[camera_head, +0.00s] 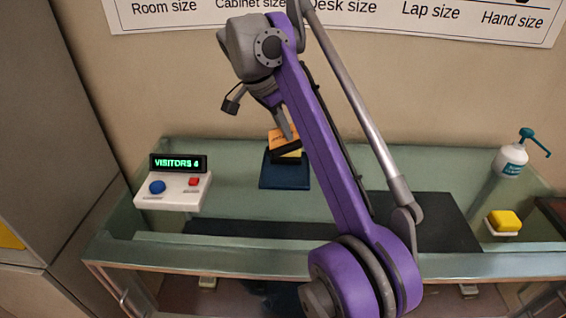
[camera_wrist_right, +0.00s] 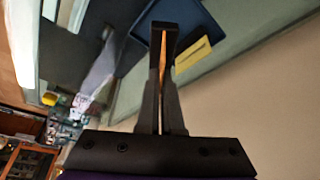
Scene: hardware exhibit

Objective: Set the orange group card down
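The orange group card (camera_head: 275,137) is at my right gripper (camera_head: 286,143), over a dark blue card stand (camera_head: 285,183) on the glass counter. In the right wrist view, the fingers (camera_wrist_right: 163,50) are closed on a thin orange edge, the card (camera_wrist_right: 163,62) seen edge-on. The blue stand (camera_wrist_right: 207,18) lies just beyond the fingertips, with a yellow card (camera_wrist_right: 192,53) beside them. I cannot tell whether the orange card touches the stand. The fingers and arm hide part of it. My left gripper is in neither view.
A white button box (camera_head: 172,190) with a lit "VISITORS 4" display (camera_head: 179,163) stands left of the stand. A dark mat (camera_head: 425,215) lies behind my arm. A pump bottle (camera_head: 510,160) and a yellow sponge (camera_head: 504,221) are at the right.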

